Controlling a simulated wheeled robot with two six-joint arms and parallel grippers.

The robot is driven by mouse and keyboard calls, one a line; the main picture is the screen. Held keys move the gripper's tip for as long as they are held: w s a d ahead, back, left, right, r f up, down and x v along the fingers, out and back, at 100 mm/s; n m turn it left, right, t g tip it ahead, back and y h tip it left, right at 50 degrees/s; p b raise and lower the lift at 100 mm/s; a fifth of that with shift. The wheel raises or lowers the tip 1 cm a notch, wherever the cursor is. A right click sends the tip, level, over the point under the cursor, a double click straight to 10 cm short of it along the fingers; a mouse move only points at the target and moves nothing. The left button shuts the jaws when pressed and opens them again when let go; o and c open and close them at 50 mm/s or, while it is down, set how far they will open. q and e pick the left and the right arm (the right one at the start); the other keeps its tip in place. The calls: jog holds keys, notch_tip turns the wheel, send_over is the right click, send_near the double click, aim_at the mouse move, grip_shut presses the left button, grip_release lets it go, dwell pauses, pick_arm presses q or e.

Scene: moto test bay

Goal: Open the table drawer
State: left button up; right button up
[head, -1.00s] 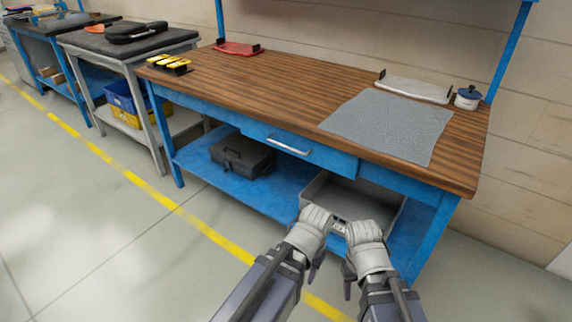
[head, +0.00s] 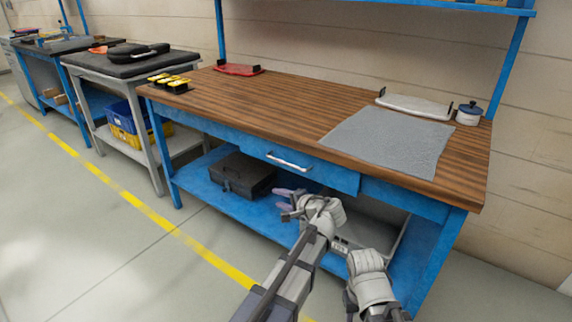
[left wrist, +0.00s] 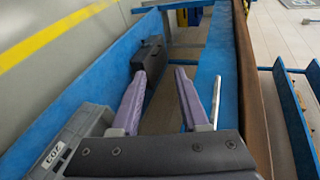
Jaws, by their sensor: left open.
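The table drawer (head: 325,172) is a blue front under the wooden top, with a silver bar handle (head: 289,162). It looks closed. My left gripper (head: 281,200) is open and empty, just below the handle in the head view, with its purple fingers spread. In the left wrist view, my left gripper (left wrist: 160,74) shows both fingers apart. The silver handle (left wrist: 215,103) appears there beside the right finger, outside the gap; I cannot tell if they touch. My right gripper (head: 349,302) is low at the front, partly hidden by its wrist, and its fingers are unclear.
The workbench (head: 225,95) carries a grey mat (head: 388,140), a white tray (head: 415,106), a blue-lidded pot (head: 469,114) and a red tray (head: 238,70). Its lower shelf (head: 197,177) holds a black case (head: 243,173) and a grey bin (head: 385,232). Floor is clear at left.

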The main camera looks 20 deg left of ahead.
aim_at(286, 163)
pick_arm(q)
jog(key=w+d+r+m+t+y, duration=0.25)
jog(key=w+d+r+t, duration=0.2)
jog(key=r, duration=0.25)
jog(key=shift+m+g+h, duration=0.25)
jog(key=shift+m+h, duration=0.1)
jog(key=shift+m, duration=0.1)
jog(key=shift+b+x, duration=0.3)
jog(key=shift+x, duration=3.8)
jog(key=shift+w+d+f, duration=0.1)
jog(key=shift+w+d, duration=0.1)
jog(key=shift+c, duration=0.2)
grip_shut()
